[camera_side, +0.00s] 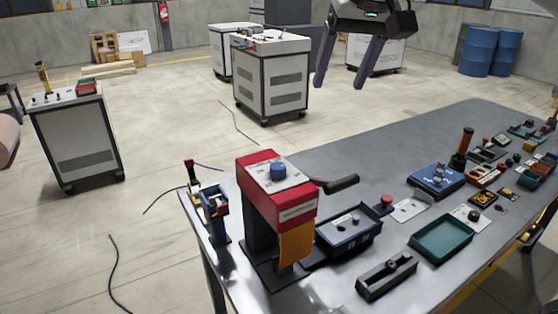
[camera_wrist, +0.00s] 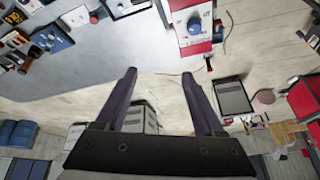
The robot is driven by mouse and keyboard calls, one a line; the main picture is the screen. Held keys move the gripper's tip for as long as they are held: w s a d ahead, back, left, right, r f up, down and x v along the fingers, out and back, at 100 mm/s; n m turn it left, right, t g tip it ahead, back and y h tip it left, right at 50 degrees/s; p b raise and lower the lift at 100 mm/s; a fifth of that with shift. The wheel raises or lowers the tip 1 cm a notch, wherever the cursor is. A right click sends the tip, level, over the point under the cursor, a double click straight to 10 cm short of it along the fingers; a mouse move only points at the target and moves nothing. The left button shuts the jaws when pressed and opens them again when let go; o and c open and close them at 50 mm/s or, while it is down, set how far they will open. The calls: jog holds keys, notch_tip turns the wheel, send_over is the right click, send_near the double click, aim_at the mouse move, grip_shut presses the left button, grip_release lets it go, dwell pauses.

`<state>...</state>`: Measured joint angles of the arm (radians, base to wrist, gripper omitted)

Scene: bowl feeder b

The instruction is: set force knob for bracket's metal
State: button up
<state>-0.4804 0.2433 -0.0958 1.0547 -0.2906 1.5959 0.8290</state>
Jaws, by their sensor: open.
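A blue knob (camera_side: 278,171) sits on the white dial plate (camera_side: 262,173) on top of a red machine (camera_side: 290,207) at the table's near left corner. The knob also shows in the wrist view (camera_wrist: 194,25), near the top edge. The dial markings are too small to read. An orange piece (camera_side: 295,244) hangs at the machine's front. No piece is clearly recognisable as the bracket. My gripper (camera_side: 340,83) is open and empty, high up and well apart from the knob. Its two dark fingers (camera_wrist: 158,78) are spread in the wrist view.
A black handle (camera_side: 341,184) juts from the machine's right side. A dark tray (camera_side: 348,232), a green tray (camera_side: 441,238) and a blue box (camera_side: 436,180) stand to the right on the grey table (camera_side: 340,155). The table's back left part is clear.

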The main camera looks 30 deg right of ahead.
jog(key=n, duration=0.2)
send_near(278, 166)
jog(key=shift+g, duration=0.4)
jog(key=x, duration=0.8)
jog(key=shift+w+d+f, duration=0.1)
jog(key=shift+w+f, duration=0.05)
jog(key=shift+w, duration=0.35)
grip_shut()
